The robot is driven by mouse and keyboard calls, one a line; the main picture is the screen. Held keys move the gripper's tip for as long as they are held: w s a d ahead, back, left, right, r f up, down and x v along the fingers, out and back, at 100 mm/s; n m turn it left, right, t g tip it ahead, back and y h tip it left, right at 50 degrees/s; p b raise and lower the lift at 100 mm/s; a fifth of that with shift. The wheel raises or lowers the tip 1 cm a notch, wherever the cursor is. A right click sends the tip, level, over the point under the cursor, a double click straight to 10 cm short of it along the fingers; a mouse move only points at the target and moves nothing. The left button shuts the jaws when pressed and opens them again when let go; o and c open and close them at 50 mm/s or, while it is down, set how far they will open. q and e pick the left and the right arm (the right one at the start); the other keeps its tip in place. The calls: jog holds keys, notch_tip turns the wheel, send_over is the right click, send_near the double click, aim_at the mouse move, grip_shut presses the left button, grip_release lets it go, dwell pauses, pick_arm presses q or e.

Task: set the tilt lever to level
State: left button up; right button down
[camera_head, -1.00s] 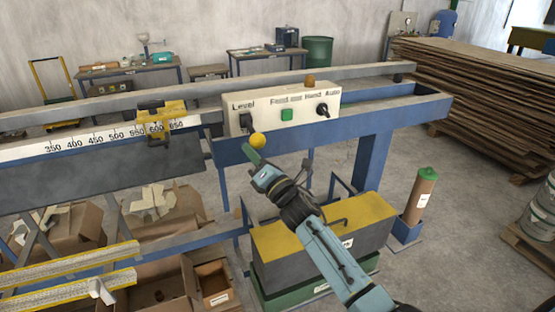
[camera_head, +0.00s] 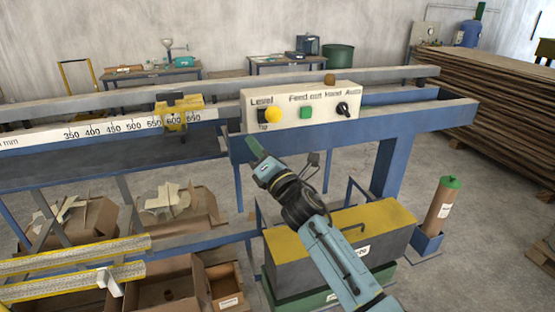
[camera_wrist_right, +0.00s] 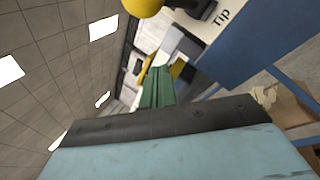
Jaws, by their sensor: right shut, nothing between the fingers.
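The tilt lever's yellow ball knob (camera_head: 272,115) is at the left end of the white control panel (camera_head: 325,103), beside its black mount. The label "Level" is above it and "Tip" below it. The knob also shows at the top edge of the right wrist view (camera_wrist_right: 142,5), with the "Tip" label to its right. My right gripper (camera_head: 252,146) is shut and empty. Its green fingers (camera_wrist_right: 157,86) are below and left of the knob in the head view, with a visible gap. My left gripper is not in view.
A green button (camera_head: 306,112) and a black Hand/Auto switch (camera_head: 343,109) are farther right on the panel. A blue beam (camera_head: 360,133) runs below it. A yellow stop (camera_head: 181,115) sits on the ruler at the left. A yellow-topped box (camera_head: 340,225) stands beneath my right arm.

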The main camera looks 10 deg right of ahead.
jog(key=s+d+r+p, duration=0.2)
jog(key=s+d+r, duration=0.1)
jog(key=s, duration=0.5)
jog(key=shift+s+d, duration=0.35)
jog(key=shift+d, duration=0.1)
